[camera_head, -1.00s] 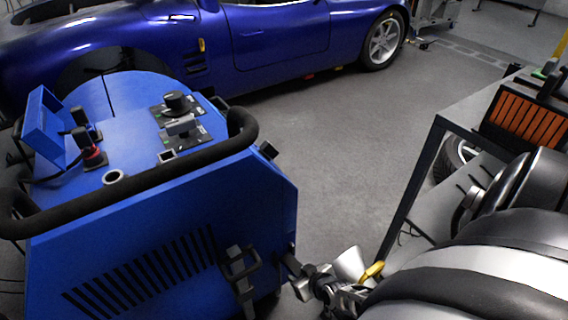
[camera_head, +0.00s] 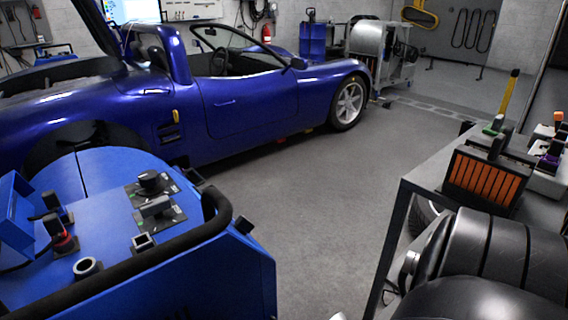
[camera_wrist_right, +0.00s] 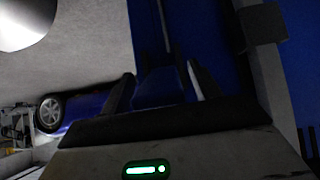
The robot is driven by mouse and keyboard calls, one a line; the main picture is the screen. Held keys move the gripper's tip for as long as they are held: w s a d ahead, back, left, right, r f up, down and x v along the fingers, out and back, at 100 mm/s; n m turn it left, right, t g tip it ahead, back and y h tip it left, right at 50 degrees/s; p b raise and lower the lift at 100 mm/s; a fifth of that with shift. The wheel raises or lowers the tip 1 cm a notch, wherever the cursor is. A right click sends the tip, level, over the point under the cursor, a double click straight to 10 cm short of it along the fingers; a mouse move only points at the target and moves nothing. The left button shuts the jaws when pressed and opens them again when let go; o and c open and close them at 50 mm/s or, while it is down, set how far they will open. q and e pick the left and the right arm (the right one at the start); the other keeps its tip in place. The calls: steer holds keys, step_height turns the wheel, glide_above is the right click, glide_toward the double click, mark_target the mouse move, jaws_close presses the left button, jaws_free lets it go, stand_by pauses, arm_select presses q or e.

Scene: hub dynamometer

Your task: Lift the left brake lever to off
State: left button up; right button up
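I cannot clearly identify the left brake lever. The blue hub dynamometer unit (camera_head: 225,270) stands at the lower left of the head view, its lower side cut off by the frame. Its top carries a black knob (camera_head: 149,183), a grey-black switch (camera_head: 155,207) and two dark handles at the left. In the right wrist view my right gripper (camera_wrist_right: 159,88) has its two fingers apart, facing a blue surface (camera_wrist_right: 200,40). A dark blue shape (camera_wrist_right: 158,86) shows between the fingers; whether they touch it is too dark to tell. My left gripper is out of view.
A black padded rail (camera_head: 150,265) curves around the blue unit's top. A blue sports car (camera_head: 240,105) stands behind it. A grey workbench (camera_head: 425,185) with an orange-slotted box (camera_head: 485,180) stands at the right. The floor between unit and bench is clear.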

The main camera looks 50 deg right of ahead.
steer(key=shift+s+f, duration=0.1)
steer(key=shift+s, duration=0.05)
steer(key=shift+s+a+r+p, duration=0.1)
steer(key=shift+s+r+p, duration=0.2)
steer(key=shift+r+p, duration=0.1)
arm_select(q)
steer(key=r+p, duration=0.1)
steer(key=p, duration=0.3)
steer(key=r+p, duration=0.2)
steer(key=p, duration=0.2)
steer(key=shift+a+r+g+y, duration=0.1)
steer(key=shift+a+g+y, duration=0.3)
arm_select(e)
steer(key=v, duration=1.5)
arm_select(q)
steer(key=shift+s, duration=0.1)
arm_select(e)
steer(key=shift+w, duration=0.1)
